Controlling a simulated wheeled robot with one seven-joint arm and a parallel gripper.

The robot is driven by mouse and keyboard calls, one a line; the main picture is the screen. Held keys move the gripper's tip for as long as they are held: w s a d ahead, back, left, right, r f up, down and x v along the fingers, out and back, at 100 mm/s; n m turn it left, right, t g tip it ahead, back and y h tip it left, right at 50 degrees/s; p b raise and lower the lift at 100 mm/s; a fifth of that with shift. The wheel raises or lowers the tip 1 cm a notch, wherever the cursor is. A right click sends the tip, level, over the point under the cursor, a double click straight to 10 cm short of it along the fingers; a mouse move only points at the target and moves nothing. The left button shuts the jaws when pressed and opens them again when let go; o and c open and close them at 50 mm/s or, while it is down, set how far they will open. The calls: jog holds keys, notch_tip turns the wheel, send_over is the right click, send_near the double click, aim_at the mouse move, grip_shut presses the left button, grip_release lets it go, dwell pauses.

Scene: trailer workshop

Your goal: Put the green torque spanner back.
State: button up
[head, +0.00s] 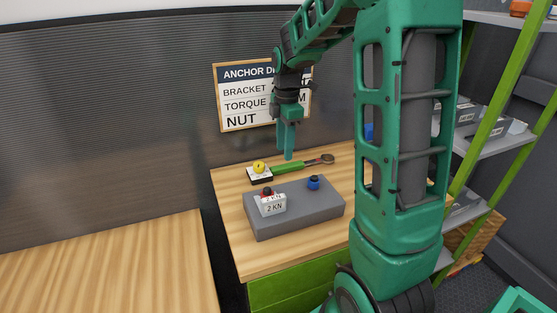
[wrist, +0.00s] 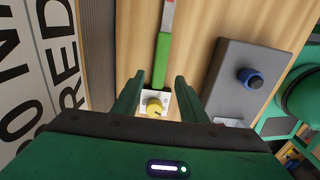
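The green torque spanner (head: 288,167) lies at the back of the wooden bench, its dark ring head towards the right. Its green handle (wrist: 161,62) also shows in the wrist view, with a grey shaft beyond it. The handle's left end meets a small black-and-white block with a yellow knob (head: 259,167); I cannot tell whether they are joined. My gripper (head: 288,153) points down above the handle. In the wrist view its two fingers (wrist: 157,83) are apart and empty, with the handle end and yellow knob seen between them.
A grey block (head: 315,207) in front of the spanner carries a blue knob (head: 314,183) and a red knob with a "2 KN" label (head: 273,205). A wall sign (head: 240,105) stands close behind my gripper. Green-framed shelves (head: 490,145) are at right.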

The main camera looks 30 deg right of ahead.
aim_at(284, 166)
notch_tip(284, 166, up, 5)
jog(key=s+d+m, duration=0.2)
jog(key=s+m, duration=0.9)
jog(key=s, duration=0.5)
jog(key=s+a+f+m, duration=0.1)
jog(key=s+f+m, duration=0.1)
jog(key=s+m, duration=0.3)
jog(key=s+a+f+m, duration=0.1)
jog(key=s+a+m, duration=0.1)
jog(key=s+m, duration=0.4)
jog(key=s, duration=0.3)
jog(key=shift+s+f, duration=0.15)
jog(key=shift+f, duration=0.2)
jog(key=shift+d, duration=0.1)
jog(key=shift+w+f, duration=0.25)
jog(key=shift+w, duration=0.3)
